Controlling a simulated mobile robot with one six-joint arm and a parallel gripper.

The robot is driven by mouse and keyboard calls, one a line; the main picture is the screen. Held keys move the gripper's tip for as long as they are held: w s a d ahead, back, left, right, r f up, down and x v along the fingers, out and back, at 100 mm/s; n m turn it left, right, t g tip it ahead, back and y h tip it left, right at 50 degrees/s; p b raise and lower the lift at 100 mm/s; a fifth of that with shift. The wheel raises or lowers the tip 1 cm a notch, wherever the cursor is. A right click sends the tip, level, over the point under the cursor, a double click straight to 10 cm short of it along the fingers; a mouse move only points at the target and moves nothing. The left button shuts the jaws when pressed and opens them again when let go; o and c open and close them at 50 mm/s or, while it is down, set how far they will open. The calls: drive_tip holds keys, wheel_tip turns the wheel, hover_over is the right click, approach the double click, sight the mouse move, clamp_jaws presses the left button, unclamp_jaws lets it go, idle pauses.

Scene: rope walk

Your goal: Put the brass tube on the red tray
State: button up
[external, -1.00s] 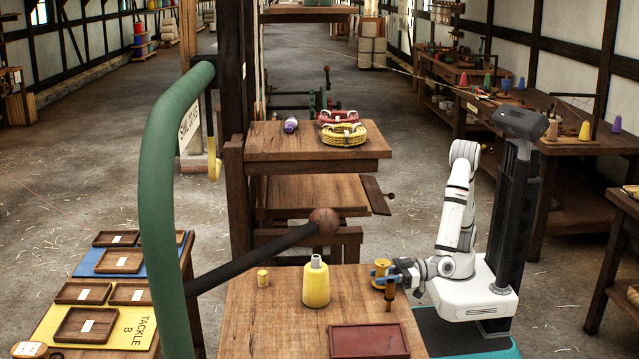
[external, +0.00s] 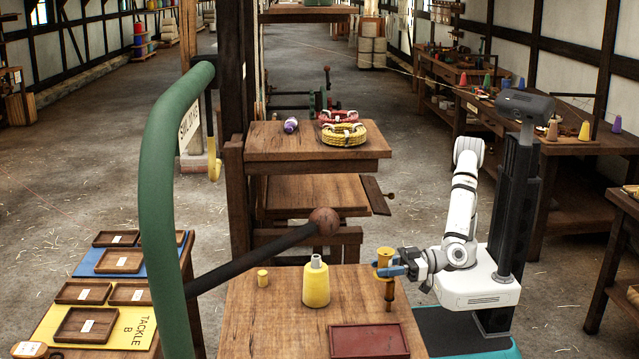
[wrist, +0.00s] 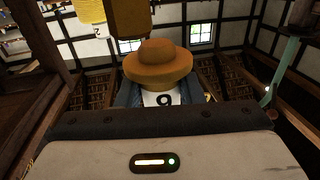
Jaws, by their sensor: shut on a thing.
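My gripper (external: 388,269), with blue fingers, is shut on a brass-coloured flanged piece (external: 384,254), held upright above the right side of the wooden table. In the wrist view this piece (wrist: 158,62) has a wide rim and a white label reading 9. I cannot tell for sure whether it is the brass tube. A small yellow-gold cylinder (external: 262,277) stands at the table's left, apart from my gripper. The red tray (external: 370,341) lies at the table's front right, empty where it shows, nearer the camera than my gripper.
A slim brown post (external: 389,294) stands just below the held piece. A dark lever with a round knob (external: 324,221) and a green pipe (external: 160,200) are at the left. The table's front left is clear.

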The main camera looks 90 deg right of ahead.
hover_over(389, 332)
wheel_tip(389, 332, down, 10)
drive_tip(key=shift+f+b, duration=0.15)
drive_tip(key=shift+b, duration=0.8)
drive_tip(key=shift+f, duration=0.2)
drive_tip(key=o, duration=1.2)
drive_tip(key=shift+c, duration=0.2)
